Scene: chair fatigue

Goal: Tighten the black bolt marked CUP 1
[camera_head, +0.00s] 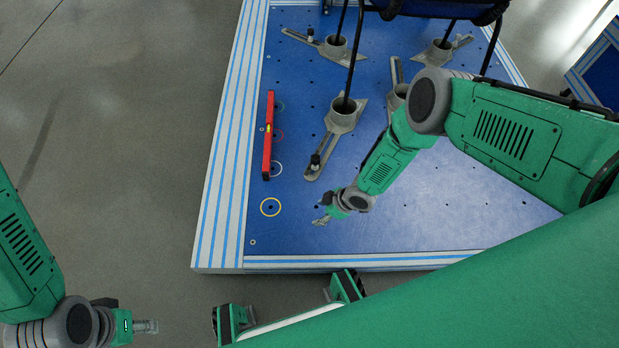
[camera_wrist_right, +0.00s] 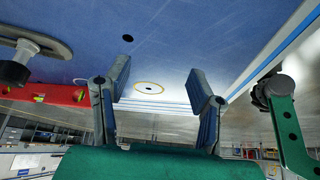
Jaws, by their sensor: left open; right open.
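Grey slotted clamps with cups hold the chair legs on the blue platform. A black bolt (camera_head: 315,160) stands at the near end of the front-left clamp (camera_head: 327,142); others stand on clamps further back. No CUP 1 marking is readable. In the right wrist view, part of a grey clamp (camera_wrist_right: 38,46) and a bolt (camera_wrist_right: 14,72) show at the upper left, outside the fingers. My right gripper (camera_head: 321,221) is open and empty, nearer the front edge than the front-left bolt and apart from it; its spread fingers (camera_wrist_right: 161,88) show up close. My left gripper (camera_head: 150,326) is open, left of the platform.
A red level (camera_head: 268,135) lies on the blue platform (camera_head: 400,228) left of the clamps. A yellow ring (camera_head: 270,207) marks a hole near the front-left corner. The black-framed chair (camera_head: 352,55) rises at the back. The platform's front strip is mostly clear.

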